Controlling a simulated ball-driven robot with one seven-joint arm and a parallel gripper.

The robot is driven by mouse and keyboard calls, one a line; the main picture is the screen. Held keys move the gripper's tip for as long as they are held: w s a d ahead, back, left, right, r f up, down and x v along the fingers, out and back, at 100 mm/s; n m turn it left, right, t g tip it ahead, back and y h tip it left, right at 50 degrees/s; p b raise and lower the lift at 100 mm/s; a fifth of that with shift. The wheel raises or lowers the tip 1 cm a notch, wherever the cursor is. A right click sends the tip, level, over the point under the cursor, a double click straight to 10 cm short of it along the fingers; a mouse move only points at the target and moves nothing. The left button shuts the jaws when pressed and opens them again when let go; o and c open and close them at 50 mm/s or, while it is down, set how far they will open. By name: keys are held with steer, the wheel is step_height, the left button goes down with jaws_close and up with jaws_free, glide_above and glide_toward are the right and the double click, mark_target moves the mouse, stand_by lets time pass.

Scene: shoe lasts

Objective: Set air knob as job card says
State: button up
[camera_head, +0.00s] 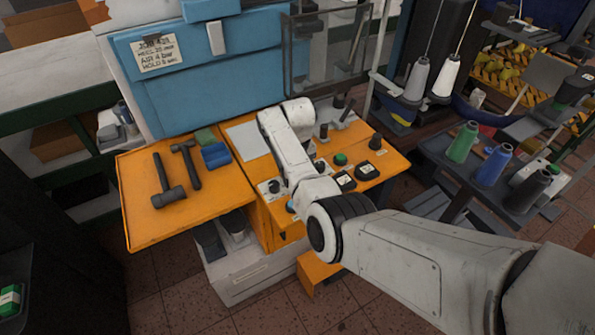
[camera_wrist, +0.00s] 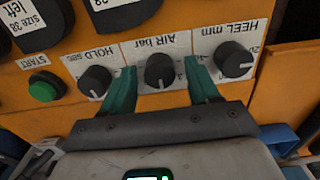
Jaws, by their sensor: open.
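In the wrist view the air knob (camera_wrist: 160,71) is a round dark knob under the label AIR bar, with a light mark at its lower edge. My gripper (camera_wrist: 160,66) is open, its two green fingers standing on either side of this knob with a gap on each side. Whether a fingertip touches it I cannot tell. The job card (camera_head: 157,52) is fixed to the blue machine front; its small text seems to read HEEL 20 mm, AIR 4 bar and HOLD 6 sec. In the head view my arm hides the gripper and the air knob.
The HOLD knob (camera_wrist: 95,81) is close left of my left finger, the HEEL knob (camera_wrist: 233,59) close right of the other. A green START button (camera_wrist: 45,86) is further left. Hammers (camera_head: 166,184) lie on the orange bench (camera_head: 140,220). A thread stand is at right.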

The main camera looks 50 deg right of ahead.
step_height(320, 180, up, 11)
steer(key=shift+b, duration=0.45)
steer(key=shift+f, duration=0.15)
stand_by(0.4)
